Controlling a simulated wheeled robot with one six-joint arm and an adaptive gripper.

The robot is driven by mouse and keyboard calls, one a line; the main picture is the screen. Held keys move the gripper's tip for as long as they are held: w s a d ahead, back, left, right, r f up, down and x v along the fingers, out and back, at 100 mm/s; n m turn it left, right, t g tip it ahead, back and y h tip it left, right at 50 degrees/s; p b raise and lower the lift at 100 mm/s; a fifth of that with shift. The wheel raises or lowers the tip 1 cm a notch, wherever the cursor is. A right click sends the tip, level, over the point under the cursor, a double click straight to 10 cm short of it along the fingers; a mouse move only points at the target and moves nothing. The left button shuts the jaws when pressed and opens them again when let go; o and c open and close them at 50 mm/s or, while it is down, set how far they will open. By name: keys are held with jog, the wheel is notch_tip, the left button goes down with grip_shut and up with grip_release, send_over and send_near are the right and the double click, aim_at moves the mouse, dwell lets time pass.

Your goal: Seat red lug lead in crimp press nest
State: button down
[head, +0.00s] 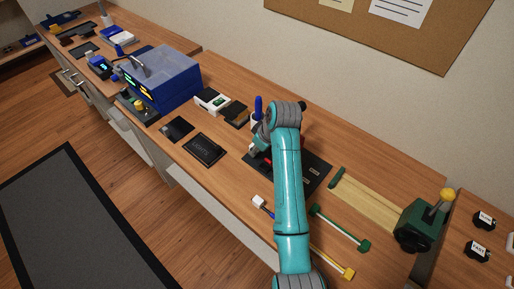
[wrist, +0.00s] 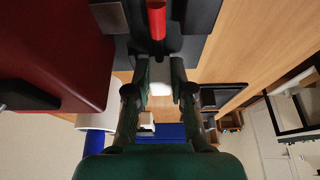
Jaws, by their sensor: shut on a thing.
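In the wrist view my gripper (wrist: 160,78) is shut on the white block (wrist: 160,88) of the red lug lead. Its red sleeve (wrist: 156,20) points away from the fingers, into a gap between dark grey blocks (wrist: 198,16) of the crimp press. I cannot tell whether it rests on the nest floor. The dark red press body (wrist: 60,50) fills the left side of the wrist view. In the head view my arm hides most of the press and the gripper; a blue upright handle (head: 258,105) shows behind the wrist.
A blue-ended lead with a white block (head: 258,201), a green lead (head: 340,228) and a yellow lead (head: 333,263) lie near the front edge. A green machine with a yellow knob (head: 423,222) is at right. A blue box (head: 165,78) and black trays (head: 205,148) are at left.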

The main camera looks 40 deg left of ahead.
jog(key=c, duration=0.9)
grip_release()
jog(key=shift+c, duration=0.2)
jog(key=v, duration=1.2)
jog(key=shift+s, duration=0.1)
